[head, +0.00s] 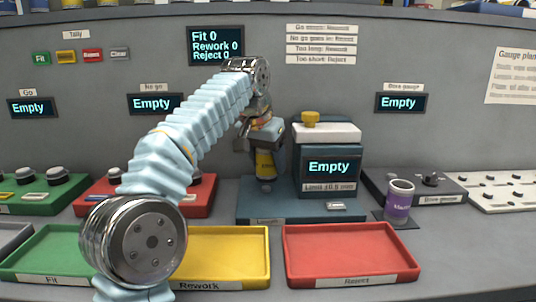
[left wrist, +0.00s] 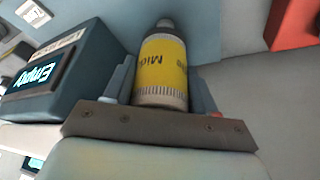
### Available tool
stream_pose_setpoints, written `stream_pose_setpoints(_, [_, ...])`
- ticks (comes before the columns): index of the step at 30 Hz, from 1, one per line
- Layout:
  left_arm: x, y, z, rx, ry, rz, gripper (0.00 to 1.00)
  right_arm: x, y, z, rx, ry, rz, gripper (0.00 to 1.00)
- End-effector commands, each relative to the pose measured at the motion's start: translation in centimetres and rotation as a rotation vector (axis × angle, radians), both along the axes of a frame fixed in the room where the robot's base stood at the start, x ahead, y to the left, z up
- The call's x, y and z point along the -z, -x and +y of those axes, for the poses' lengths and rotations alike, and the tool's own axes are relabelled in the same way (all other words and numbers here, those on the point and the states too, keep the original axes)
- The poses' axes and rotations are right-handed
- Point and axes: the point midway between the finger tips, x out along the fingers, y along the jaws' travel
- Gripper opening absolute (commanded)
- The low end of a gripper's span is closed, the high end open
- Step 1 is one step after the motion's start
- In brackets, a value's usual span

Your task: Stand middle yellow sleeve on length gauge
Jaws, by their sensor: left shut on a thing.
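The middle yellow sleeve (head: 264,164), with a yellow band and grey ends, is upright between the fingers of my left gripper (head: 262,148). In the left wrist view the sleeve (left wrist: 162,66) shows part of its "Mid" label, with a finger on each side. The length gauge (head: 327,148) is a dark teal block reading "Empty", with a flat base (head: 262,207) reaching left. The sleeve is over that base, beside the block. A small dark post or end shows below the sleeve; I cannot tell whether they touch. My right gripper is not in view.
Green (head: 50,273), yellow (head: 262,270) and red (head: 345,275) trays line the front. A purple sleeve (head: 398,203) stands on a dark pad to the right, near the bore gauge (head: 440,188). A red gauge block (head: 90,205) stands left, partly behind my arm.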

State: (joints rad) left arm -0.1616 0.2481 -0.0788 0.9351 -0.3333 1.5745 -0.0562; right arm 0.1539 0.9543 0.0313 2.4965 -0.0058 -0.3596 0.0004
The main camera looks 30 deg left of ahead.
Motion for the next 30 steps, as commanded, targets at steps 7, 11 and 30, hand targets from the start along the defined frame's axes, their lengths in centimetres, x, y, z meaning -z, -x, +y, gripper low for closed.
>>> stream_pose_setpoints(7, [1.8,0.1,0.0,-0.001,0.000,-0.001,0.10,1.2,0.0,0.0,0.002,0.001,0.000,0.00])
stream_pose_setpoints(11, [2.3,0.0,0.0,0.000,0.000,-0.002,0.10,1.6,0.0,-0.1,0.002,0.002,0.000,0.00])
stream_pose_setpoints(30, [2.8,0.0,0.0,0.000,0.000,-0.002,0.10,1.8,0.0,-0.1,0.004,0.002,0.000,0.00])
